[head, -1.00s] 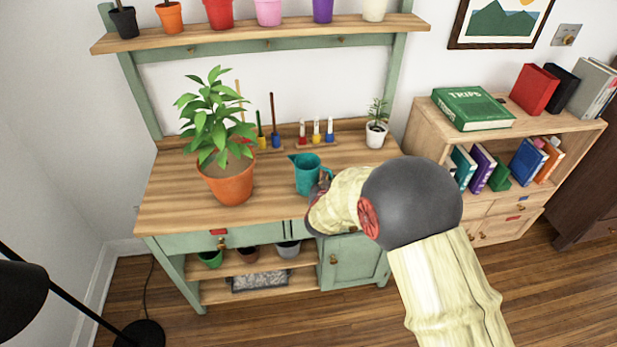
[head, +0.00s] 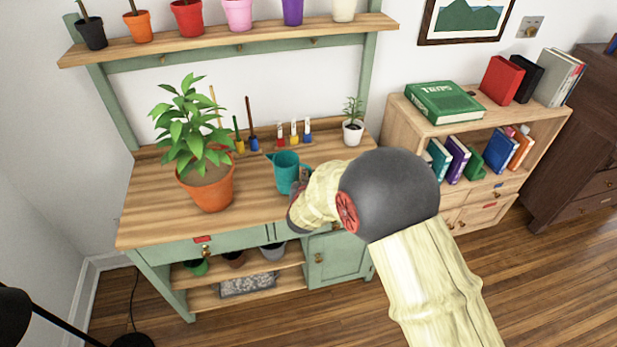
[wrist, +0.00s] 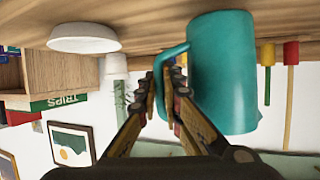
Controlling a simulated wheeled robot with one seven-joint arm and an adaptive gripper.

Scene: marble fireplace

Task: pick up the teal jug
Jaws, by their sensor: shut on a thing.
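The teal jug (head: 285,172) is at the front middle of the workbench top (head: 150,215), right of the large potted plant. In the wrist view the jug (wrist: 222,75) appears upside down because the view is inverted. My gripper (wrist: 166,78) is shut on the jug's handle, with a finger on each side of it. In the head view my gripper (head: 303,182) is partly hidden by my wrist, beside the jug's right side. I cannot tell whether the jug's base touches the bench.
The potted plant (head: 207,187) stands close left of the jug. Small coloured tools (head: 254,143) and a white-potted plant (head: 352,132) stand behind. A white bowl (wrist: 85,38) sits nearby in the wrist view. A shelf of pots (head: 230,40) hangs above. A bookcase (head: 400,110) is to the right.

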